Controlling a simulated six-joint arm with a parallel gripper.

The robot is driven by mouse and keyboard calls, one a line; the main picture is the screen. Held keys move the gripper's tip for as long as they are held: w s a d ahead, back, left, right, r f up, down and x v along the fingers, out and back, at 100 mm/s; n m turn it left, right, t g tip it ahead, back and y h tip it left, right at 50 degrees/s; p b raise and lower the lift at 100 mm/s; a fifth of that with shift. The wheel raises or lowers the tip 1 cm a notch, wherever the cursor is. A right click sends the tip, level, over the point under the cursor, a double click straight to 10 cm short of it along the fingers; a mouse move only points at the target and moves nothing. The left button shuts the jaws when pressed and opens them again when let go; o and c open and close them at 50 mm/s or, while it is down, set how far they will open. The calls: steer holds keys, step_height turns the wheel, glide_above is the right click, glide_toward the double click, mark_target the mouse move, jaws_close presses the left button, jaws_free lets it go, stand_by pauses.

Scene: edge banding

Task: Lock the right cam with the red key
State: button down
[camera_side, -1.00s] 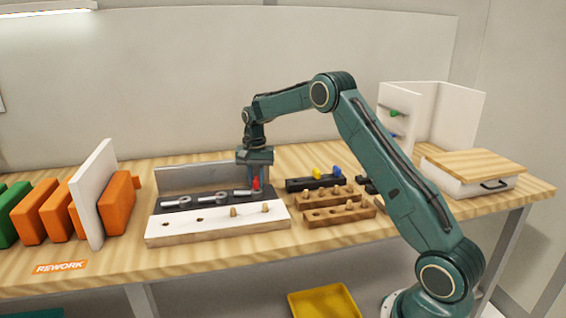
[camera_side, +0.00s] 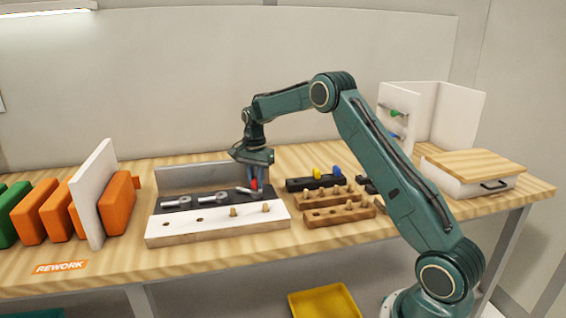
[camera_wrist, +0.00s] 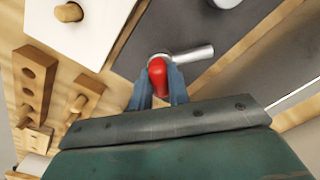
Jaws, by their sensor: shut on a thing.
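The red key (camera_side: 254,184) is held between the fingers of my gripper (camera_side: 255,178), over the right end of the dark strip (camera_side: 178,203). In the wrist view the red key (camera_wrist: 157,74) sits between the two blue fingers of my gripper (camera_wrist: 157,90). Its tip is at the round head of the right cam (camera_wrist: 190,54), a metal piece with a bar pointing right in that view. How deep the key sits in the cam is hidden. In the side view the other cams (camera_side: 221,198) lie along the dark strip to the left.
A white panel (camera_side: 165,228) with wooden dowels lies in front of the strip. Drilled wooden blocks (camera_side: 325,217) and a black holder (camera_side: 297,185) with yellow and blue keys stand to the right. A grey upright plate (camera_side: 185,177) is behind.

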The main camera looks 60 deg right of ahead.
steer(key=shift+m, duration=0.9)
steer(key=shift+w, duration=0.1)
steer(key=m, duration=0.4)
steer(key=shift+m, duration=2.8)
steer(key=shift+w+d+r, duration=0.1)
steer(key=shift+r, duration=0.15)
steer(key=shift+r, duration=0.35)
steer(key=shift+r, duration=0.65)
